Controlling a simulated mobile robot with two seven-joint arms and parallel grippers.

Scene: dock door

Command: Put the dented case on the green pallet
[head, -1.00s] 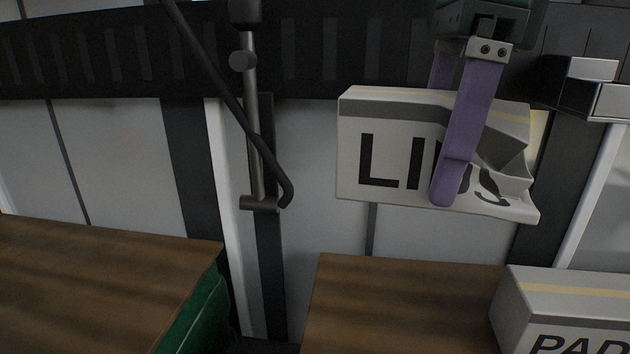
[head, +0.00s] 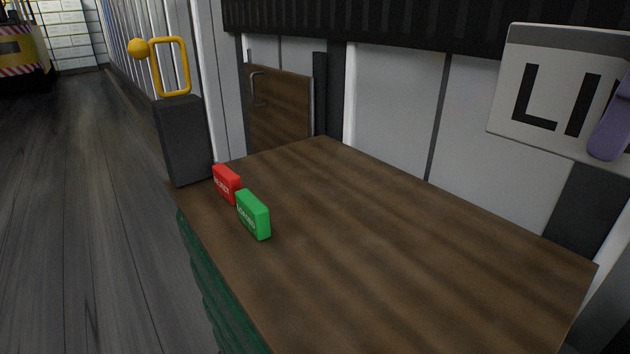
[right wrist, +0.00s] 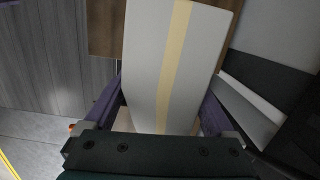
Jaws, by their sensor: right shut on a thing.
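The dented case (head: 550,85) is a pale grey box with a dark band and large black letters starting "LI". It hangs in the air at the right edge of the head view, its right part cut off. My right gripper (head: 608,140) is shut on it, with one purple finger across its lettered face. In the right wrist view the case (right wrist: 172,60) lies between both fingers, showing a yellow stripe. A wood-topped platform with a green ribbed side (head: 218,295) fills the lower middle; I cannot tell whether it is the green pallet. My left gripper is out of view.
A red block (head: 227,184) and a green block (head: 254,215) stand on the platform's left edge. Behind them is a dark post (head: 182,140) with a yellow handle. Most of the wooden top (head: 390,250) is bare. Open floor (head: 80,220) lies left.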

